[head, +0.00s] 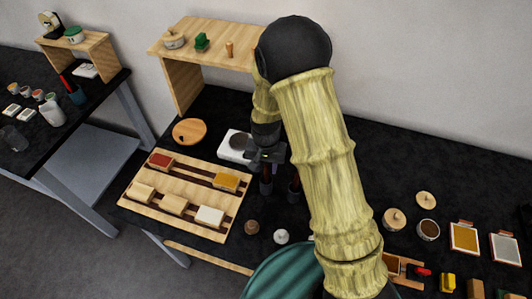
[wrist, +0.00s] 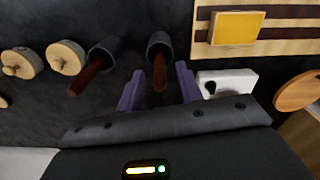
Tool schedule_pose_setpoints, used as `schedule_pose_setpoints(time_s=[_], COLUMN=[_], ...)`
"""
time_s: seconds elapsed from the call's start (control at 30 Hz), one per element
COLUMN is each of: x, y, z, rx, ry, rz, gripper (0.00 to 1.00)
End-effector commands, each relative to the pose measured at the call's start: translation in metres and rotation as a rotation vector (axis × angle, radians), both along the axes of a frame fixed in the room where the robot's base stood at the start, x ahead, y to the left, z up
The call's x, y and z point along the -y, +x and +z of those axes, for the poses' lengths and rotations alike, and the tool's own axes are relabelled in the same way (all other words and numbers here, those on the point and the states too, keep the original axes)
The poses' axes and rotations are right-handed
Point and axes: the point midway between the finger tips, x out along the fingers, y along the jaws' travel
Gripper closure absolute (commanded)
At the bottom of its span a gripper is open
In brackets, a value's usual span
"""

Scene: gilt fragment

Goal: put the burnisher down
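Two dark cups, each with a reddish-brown stick-like handle, show in the wrist view: the left cup (wrist: 104,46) and the right cup (wrist: 159,40). The burnisher may be one of these handled tools; I cannot tell which. My gripper (wrist: 160,68) is open, its two purple fingers apart. The right brown handle (wrist: 159,75) lies between them in the picture, with a visible gap on both sides. In the head view my gripper (head: 266,158) is low over the black table, just above the cups. My arm hides part of that area.
A wooden rack (head: 188,205) with several coloured blocks lies to the left. A white device (head: 232,147) with a round top and a round wooden board (head: 189,131) are close behind. A wooden shelf (head: 182,80) stands at the back. Small lidded pots (head: 394,219) are at right.

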Motion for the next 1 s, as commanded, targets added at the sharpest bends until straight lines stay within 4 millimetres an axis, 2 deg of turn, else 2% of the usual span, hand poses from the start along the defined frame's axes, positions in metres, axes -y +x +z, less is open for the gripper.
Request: schedule_pose_setpoints(time_s=[0.3,0.5,0.63,1.0], x=[0.0,-0.001,0.0,0.0], y=[0.001,0.0,0.0,-0.001], z=[0.05,0.076,0.082,0.082], rx=[0.004,0.001,-0.001,-0.001], ry=[0.002,0.002,0.0,0.0], rz=[0.0,0.0,-0.001,-0.001], gripper=[0.64,0.64,0.64,0.64])
